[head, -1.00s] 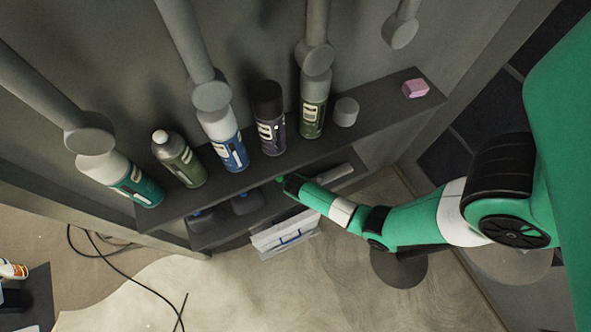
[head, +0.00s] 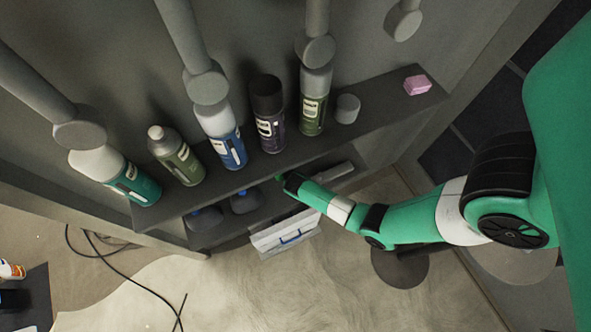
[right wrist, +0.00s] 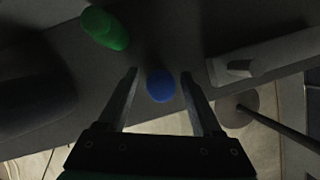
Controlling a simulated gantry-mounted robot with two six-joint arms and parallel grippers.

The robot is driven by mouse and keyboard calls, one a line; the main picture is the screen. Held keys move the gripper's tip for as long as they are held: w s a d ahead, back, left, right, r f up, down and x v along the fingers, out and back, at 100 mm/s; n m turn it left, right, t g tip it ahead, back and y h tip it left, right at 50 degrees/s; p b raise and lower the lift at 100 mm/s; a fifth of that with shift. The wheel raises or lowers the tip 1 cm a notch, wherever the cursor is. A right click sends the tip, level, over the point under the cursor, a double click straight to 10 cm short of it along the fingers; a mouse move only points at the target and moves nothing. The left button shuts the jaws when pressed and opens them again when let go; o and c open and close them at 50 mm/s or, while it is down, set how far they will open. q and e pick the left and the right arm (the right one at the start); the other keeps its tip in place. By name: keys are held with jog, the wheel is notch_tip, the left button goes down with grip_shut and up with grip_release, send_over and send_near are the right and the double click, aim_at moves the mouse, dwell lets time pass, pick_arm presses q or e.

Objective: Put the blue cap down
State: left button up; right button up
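The blue cap (right wrist: 160,85) shows in the right wrist view, on or just above a dark grey shelf surface (right wrist: 165,45). My right gripper (right wrist: 159,74) is open. Its two fingers stand on either side of the cap, with a visible gap on both sides. In the head view my right arm reaches to the lower shelf, and the upper shelf hides the fingers and this cap. My left gripper is not in view.
A green cap-like piece (right wrist: 105,28) lies left of the blue cap, and a pale bar (right wrist: 265,58) lies right. The upper shelf (head: 370,125) holds several spray cans, a grey cap (head: 347,108) and a pink block (head: 417,85). Dark containers (head: 245,202) stand on the lower shelf.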

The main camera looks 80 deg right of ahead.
jog(key=shift+r, duration=0.15)
jog(key=p+v, duration=0.4)
jog(key=v, duration=0.4)
jog(key=shift+d, duration=0.1)
